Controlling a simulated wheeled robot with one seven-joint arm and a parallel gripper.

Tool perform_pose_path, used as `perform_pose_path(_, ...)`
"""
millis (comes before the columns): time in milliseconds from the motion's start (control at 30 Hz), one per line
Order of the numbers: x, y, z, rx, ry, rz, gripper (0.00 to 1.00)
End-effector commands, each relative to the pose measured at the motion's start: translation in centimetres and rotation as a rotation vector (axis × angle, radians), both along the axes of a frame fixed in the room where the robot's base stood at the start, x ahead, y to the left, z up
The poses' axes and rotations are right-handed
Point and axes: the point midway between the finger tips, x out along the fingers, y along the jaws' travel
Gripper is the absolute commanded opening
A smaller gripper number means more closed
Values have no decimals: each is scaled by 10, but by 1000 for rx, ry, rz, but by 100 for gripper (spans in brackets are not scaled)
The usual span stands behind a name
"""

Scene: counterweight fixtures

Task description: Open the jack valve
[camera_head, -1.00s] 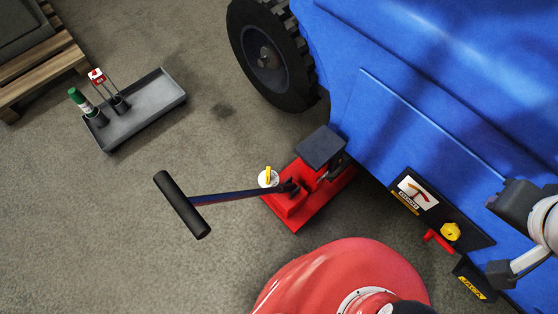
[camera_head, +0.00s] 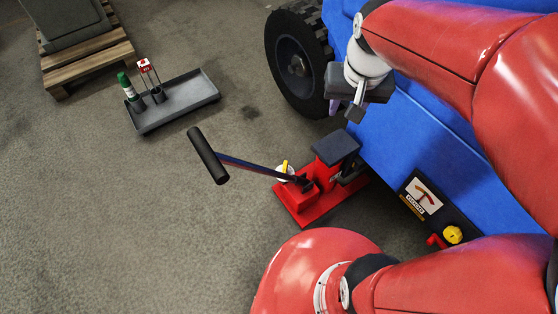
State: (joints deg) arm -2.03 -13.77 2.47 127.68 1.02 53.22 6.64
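The red floor jack (camera_head: 300,203) stands on the floor beside the blue machine. It has a dark top pad and a long handle with a black grip (camera_head: 208,155) reaching out to the left. A small yellow lever (camera_head: 285,166) on a white round dial sits at the jack's left side, by the root of the handle; I take it as the jack valve. My gripper (camera_head: 348,108) hangs above and to the right of the jack, in front of the blue machine, apart from the valve. Its fingertips are small and partly overlapped, so its opening is unclear.
The blue machine (camera_head: 425,130) with a black wheel (camera_head: 297,62) fills the right. A panel there carries a yellow knob (camera_head: 453,234) and a red lever (camera_head: 436,240). A grey tray (camera_head: 190,104) and wooden pallet (camera_head: 90,67) lie at upper left. Floor left of the jack is clear.

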Motion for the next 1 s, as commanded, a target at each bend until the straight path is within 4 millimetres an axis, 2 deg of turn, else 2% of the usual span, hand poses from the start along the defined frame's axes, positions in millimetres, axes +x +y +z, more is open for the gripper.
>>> perform_pose_path(33, 19, 7, -16, 4, 51, -3, 35)
perform_pose_path(200, 71, 29, -70, 18, 198, -27, 35)
perform_pose_path(267, 87, 38, -94, 23, 251, -36, 35)
perform_pose_path(433, 121, 64, -174, 34, 397, -68, 35)
perform_pose_path(600, 134, 86, -250, 40, 521, -101, 35)
perform_pose_path(700, 135, 94, -282, 40, 571, -116, 35)
perform_pose_path(800, 135, 99, -303, 40, 601, -126, 35)
perform_pose_path(1000, 130, 102, -325, 40, 617, -132, 35)
